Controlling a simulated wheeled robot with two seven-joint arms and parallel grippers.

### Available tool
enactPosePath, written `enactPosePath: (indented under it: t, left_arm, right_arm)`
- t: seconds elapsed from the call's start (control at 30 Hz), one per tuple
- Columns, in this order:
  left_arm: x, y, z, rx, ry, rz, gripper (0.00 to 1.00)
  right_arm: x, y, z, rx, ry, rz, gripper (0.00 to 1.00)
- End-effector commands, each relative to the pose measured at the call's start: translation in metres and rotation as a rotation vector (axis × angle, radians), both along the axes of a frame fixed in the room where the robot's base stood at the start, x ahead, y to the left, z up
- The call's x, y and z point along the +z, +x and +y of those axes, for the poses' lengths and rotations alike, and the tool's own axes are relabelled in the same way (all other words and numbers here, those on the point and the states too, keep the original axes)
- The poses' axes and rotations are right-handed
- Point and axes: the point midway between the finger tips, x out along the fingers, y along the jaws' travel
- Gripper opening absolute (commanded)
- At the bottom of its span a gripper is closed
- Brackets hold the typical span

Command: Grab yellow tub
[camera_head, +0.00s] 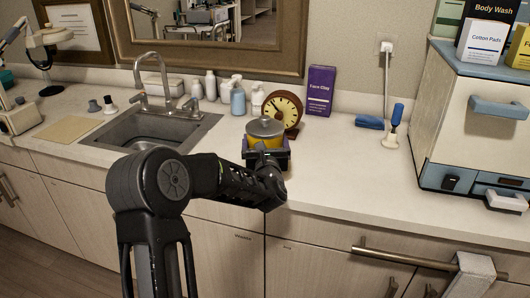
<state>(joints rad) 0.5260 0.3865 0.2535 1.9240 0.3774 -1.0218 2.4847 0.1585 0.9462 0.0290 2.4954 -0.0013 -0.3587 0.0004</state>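The yellow tub (264,142) with a grey lid and a small knob stands upright near the front of the counter, in front of a round clock. My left gripper (267,157) is at the tub's near side, and its dark parts cover the tub's lower portion. I cannot tell whether the fingers are closed on the tub or whether it rests on the counter. My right gripper is not in view.
A brown clock (283,110) stands close behind the tub, with a purple Face Clay box (320,91) to its right. Several bottles line the wall by the sink (158,128). A white-and-blue cabinet (470,130) stands at right. The counter (350,180) right of the tub is clear.

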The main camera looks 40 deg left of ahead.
Motion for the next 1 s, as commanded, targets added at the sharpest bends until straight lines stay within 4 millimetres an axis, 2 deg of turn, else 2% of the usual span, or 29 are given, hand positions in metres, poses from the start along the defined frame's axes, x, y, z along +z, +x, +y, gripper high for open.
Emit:
enactPosePath:
  t: [0.07, 0.53, 0.57, 0.87, 1.0]
  left_arm:
    - [0.000, 0.000, 0.000, 0.000, 0.000, 0.000, 0.60]
    - [0.000, 0.000, 0.000, 0.000, 0.000, 0.000, 0.21]
    - [0.006, 0.001, 0.000, 0.000, 0.006, -0.009, 0.20]
    - [0.008, 0.001, 0.000, 0.001, 0.006, -0.009, 0.20]
    - [0.020, 0.000, 0.001, 0.002, 0.007, -0.012, 0.20]
  right_arm:
    - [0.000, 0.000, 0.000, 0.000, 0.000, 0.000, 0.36]
    - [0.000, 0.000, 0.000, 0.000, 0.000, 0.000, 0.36]
    - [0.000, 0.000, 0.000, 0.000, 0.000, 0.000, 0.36]
    - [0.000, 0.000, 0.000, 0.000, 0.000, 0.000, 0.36]
    - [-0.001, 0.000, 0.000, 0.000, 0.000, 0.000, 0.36]
